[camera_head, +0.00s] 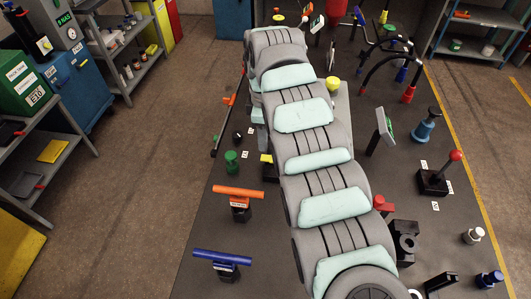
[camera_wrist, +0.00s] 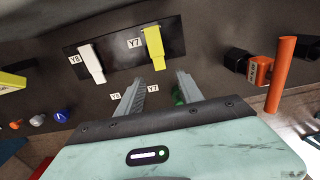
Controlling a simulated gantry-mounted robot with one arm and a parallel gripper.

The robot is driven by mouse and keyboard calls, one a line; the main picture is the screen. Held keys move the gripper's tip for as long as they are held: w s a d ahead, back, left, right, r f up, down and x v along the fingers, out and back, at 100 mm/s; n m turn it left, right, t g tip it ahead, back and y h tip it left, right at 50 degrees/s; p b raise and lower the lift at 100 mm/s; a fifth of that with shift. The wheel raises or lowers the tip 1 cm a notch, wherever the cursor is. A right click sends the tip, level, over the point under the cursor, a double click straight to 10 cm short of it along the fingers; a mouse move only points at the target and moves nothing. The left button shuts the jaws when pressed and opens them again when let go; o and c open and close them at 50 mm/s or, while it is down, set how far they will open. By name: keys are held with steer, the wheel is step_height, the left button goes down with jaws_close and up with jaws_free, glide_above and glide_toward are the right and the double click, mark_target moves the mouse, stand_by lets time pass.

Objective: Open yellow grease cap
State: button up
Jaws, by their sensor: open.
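A round yellow cap (camera_head: 333,84) stands right of my arm in the head view. A smaller yellow piece (camera_head: 279,18) shows at the far end of the table. I cannot tell which is the grease cap. My gripper (camera_wrist: 160,78) is open and empty in the wrist view. Its fingers point toward a yellow lever (camera_wrist: 153,46) labelled Y7, apart from it. The same yellow lever shows partly in the head view (camera_head: 266,158). In the head view my arm hides most of the gripper.
A white lever (camera_wrist: 91,62) labelled Y8 is beside the yellow one. A green knob (camera_head: 232,160) and orange handle (camera_head: 238,191) stand left of my arm; a blue handle (camera_head: 222,257) is nearer. A red-knobbed lever (camera_head: 445,168) stands right. Shelves flank the table.

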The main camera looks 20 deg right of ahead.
mark_target(265, 157)
step_height(265, 157, down, 8)
steer(key=shift+r+b, duration=0.15)
steer(key=shift+b, duration=0.4)
steer(key=shift+c, duration=0.4)
jaws_close()
stand_by(0.6)
